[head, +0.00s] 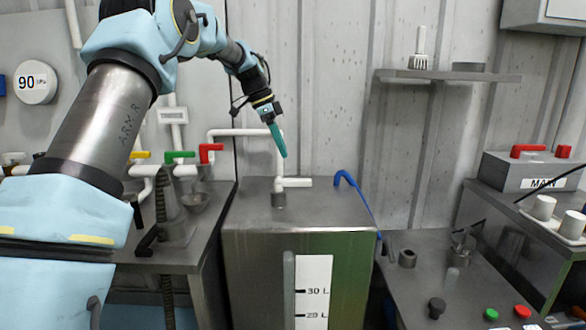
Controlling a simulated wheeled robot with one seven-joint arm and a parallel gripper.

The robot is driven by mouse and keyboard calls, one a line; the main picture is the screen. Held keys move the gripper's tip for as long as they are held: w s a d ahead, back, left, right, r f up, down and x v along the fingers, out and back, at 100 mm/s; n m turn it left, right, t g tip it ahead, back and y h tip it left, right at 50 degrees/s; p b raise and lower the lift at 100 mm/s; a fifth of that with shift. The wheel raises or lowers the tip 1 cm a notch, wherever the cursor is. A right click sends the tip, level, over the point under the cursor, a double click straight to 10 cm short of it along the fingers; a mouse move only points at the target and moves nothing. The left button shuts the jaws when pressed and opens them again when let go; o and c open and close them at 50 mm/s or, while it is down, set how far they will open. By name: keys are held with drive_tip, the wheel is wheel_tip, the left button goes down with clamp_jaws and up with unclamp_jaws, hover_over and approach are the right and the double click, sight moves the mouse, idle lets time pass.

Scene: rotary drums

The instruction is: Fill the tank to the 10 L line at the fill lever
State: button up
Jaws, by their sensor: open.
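The grey metal tank (247,262) stands in the middle. Its white scale (315,275) shows a 30 L line and a lower line that seems to read 20 L. The 10 L line is out of view below. A narrow grey sight tube (288,280) runs beside the scale; I cannot make out a liquid level. A white pipe (240,132) comes down into the tank top, with a white lever (298,182) pointing right. No label names the fill lever. My gripper (283,154) has teal fingers and hangs above the white lever, apart from it, open and empty.
Yellow (140,154), green (180,155) and red (210,148) valve handles stand on pipes at the left bench. A blue hooked hose (346,177) hangs at the tank's right edge. A right bench holds green (491,314) and red (522,311) buttons. A shelf (448,76) juts from the wall.

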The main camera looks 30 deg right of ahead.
sight(300, 179)
drive_tip(key=shift+m, duration=0.3)
drive_tip(key=p+x, duration=0.1)
drive_tip(key=x, duration=0.2)
drive_tip(key=p+x, duration=0.1)
drive_tip(key=x, duration=0.3)
drive_tip(key=d+p+x, duration=0.1)
drive_tip(key=x, duration=0.2)
drive_tip(key=shift+d+f, duration=0.1)
clamp_jaws()
idle(1.0)
